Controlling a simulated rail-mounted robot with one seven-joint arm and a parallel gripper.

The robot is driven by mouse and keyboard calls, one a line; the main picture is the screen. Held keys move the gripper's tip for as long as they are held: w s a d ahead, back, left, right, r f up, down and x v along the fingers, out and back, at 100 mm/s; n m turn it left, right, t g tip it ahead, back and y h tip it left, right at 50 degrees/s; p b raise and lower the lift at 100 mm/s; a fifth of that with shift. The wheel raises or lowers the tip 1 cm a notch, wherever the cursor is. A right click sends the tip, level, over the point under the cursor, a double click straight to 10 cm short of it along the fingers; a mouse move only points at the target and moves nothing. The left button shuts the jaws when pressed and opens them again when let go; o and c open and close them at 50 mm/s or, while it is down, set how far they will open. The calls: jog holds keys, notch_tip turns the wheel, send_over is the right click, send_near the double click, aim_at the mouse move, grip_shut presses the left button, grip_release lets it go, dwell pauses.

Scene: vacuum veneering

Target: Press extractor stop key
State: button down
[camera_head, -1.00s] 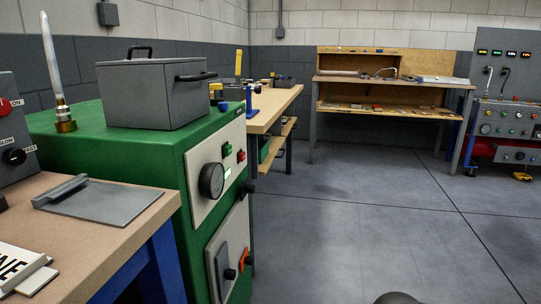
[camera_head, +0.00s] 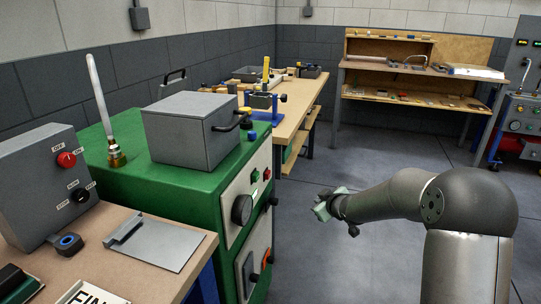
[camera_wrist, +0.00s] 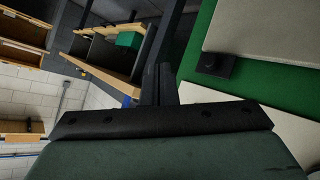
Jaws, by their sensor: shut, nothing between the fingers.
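The green machine (camera_head: 150,190) stands left of centre, with a cream upper front panel. A lower panel has a dark switch (camera_head: 248,275) and an orange-red part (camera_head: 266,258). No label names an extractor stop key legibly. My gripper (camera_head: 325,205) is right of the machine, apart from its front, over the floor. Its shut, empty fingers show in the wrist view (camera_wrist: 158,85), near a black knob (camera_wrist: 215,65) on the machine.
A grey box (camera_head: 40,180) with a red OFF/ON knob (camera_head: 66,160) and a black speed knob (camera_head: 81,195) stands on the near bench (camera_head: 190,275). A lidded grey box (camera_head: 190,130) sits on the machine. Wooden benches (camera_head: 290,110) stand behind; central floor is open.

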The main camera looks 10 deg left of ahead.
aim_at(267, 175)
jog(key=w+a+r+n+t+y+p, duration=0.1)
jog(key=w+a+r+n+y+p, duration=0.1)
jog(key=w+a+r+y, duration=0.2)
jog(key=shift+w+a+n+p, duration=0.15)
jog(key=shift+a+n+p, duration=0.2)
jog(key=shift+a, duration=0.1)
jog(key=w+a+b, duration=0.1)
jog(key=a+b, duration=0.2)
jog(key=a, duration=0.5)
jog(key=shift+w+a, duration=0.15)
jog(key=shift+a, duration=0.2)
jog(key=shift+a+b, duration=0.15)
jog(key=shift+b, duration=0.15)
dwell(1.4)
jog(key=shift+a, duration=0.25)
